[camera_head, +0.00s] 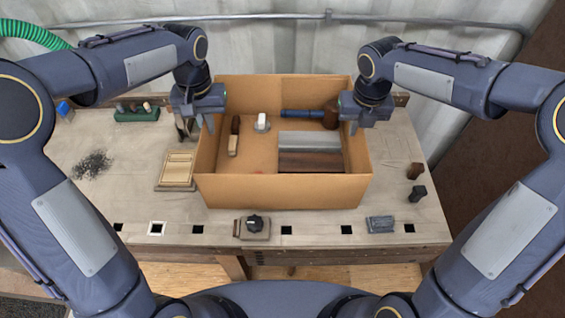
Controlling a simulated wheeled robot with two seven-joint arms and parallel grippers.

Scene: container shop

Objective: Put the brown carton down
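The brown carton (285,190) is an open-topped box at the middle of the workbench, and it looks upright and level. I cannot tell for sure whether its base touches the bench top. My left gripper (197,122) is at the carton's left wall, with its fingers spread apart, one on each side of the rim. My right gripper (365,122) is at the right wall near the rim, its fingers also looking apart. Inside the carton lie a brush (234,137), a white-topped item (262,122), a blue-handled mallet (302,114) and grey and dark brown blocks (310,160).
A corrugated wall stands behind.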

